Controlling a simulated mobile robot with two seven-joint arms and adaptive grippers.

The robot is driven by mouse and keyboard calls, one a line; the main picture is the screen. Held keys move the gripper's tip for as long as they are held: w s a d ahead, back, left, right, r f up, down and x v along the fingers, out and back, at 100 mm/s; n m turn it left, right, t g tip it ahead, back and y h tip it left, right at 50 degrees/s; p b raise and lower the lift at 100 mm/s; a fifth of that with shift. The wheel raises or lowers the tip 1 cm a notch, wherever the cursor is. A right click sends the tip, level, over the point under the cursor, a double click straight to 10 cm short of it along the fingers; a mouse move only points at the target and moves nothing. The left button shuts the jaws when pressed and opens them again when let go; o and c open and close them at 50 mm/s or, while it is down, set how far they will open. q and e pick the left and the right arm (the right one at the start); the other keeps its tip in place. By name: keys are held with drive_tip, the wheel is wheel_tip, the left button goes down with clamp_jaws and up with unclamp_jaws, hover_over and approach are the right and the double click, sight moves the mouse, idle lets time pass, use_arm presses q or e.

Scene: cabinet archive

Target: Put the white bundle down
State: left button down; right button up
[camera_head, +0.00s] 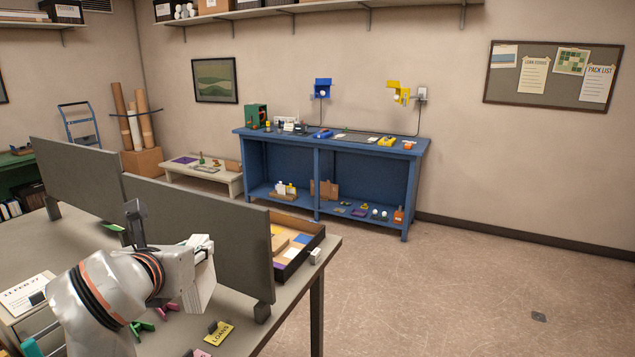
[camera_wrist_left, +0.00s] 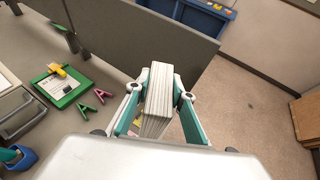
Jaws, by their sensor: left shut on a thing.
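The white bundle (camera_wrist_left: 158,95), a thick stack of white sheets, is clamped upright between the two teal fingers of my left gripper (camera_wrist_left: 158,108) in the left wrist view. In the head view the white bundle (camera_head: 201,275) shows at the end of my left gripper (camera_head: 188,262), held above the desk (camera_head: 245,325) and in front of the grey divider panel. The bundle's lower end is partly hidden in both views. My right gripper is not in view.
Grey divider panels (camera_head: 232,235) stand along the desk. Beyond them is an open tray (camera_head: 318,238) with coloured items. A blue workbench (camera_head: 285,160) stands at the wall.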

use_arm(q)
drive_tip(key=shift+s+d+f+m+h, duration=0.1)
drive_tip(key=shift+s+d+m+h, duration=0.15)
drive_tip(key=shift+d, duration=0.25)
drive_tip(key=shift+s+d+m+h, duration=0.15)
drive_tip(key=shift+d+h, duration=0.1)
drive_tip(key=shift+d, duration=0.2)
